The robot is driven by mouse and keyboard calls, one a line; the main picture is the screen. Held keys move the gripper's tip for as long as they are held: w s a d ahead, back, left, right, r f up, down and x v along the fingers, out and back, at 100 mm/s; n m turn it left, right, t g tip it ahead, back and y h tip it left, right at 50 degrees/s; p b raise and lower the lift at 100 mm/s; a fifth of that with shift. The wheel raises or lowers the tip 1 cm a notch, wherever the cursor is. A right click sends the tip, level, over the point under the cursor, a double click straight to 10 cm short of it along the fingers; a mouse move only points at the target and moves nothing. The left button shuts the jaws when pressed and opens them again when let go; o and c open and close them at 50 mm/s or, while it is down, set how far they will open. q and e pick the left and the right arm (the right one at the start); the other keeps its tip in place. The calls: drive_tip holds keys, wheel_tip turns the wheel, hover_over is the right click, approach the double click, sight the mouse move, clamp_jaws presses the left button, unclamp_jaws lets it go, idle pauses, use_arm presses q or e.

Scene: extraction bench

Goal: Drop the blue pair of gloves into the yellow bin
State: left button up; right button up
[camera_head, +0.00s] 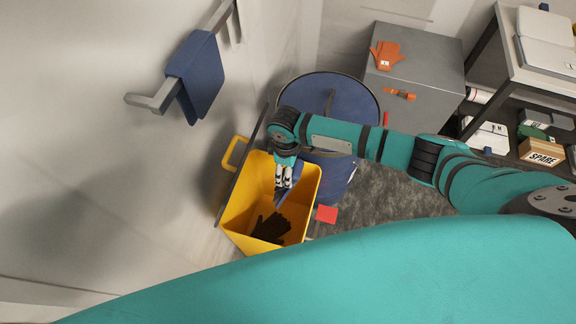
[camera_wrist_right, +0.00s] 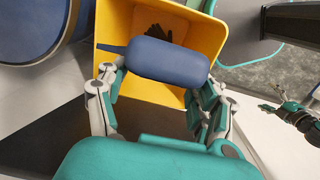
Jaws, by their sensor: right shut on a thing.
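The blue pair of gloves (camera_wrist_right: 168,60) shows in the right wrist view as a folded blue bundle between the fingers of my right gripper (camera_wrist_right: 160,82). In the head view my right gripper (camera_head: 284,178) points down over the opening of the yellow bin (camera_head: 240,207). It is shut on the gloves, and a blue part of them shows beside and below the fingers. The bin's rim also shows behind the gloves in the wrist view (camera_wrist_right: 205,30). What looks like my left gripper (camera_wrist_right: 284,105) is small at the right of the wrist view; its jaws are unclear.
Dark gloves (camera_head: 271,228) lie inside the bin. A large blue drum (camera_head: 300,92) stands right behind it. A blue cloth (camera_head: 200,78) hangs on a wall rail. A grey cabinet (camera_head: 440,72) carries an orange glove (camera_head: 386,54). A red square (camera_head: 327,214) is beside the bin.

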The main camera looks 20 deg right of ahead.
wheel_tip(320, 180, down, 13)
drive_tip(key=b, duration=0.7)
drive_tip(key=shift+b, duration=0.35)
drive_tip(key=shift+r, duration=0.1)
drive_tip(key=o, duration=1.3)
drive_tip(key=shift+o, duration=0.2)
wheel_tip(320, 180, up, 12)
drive_tip(key=shift+a, duration=0.15)
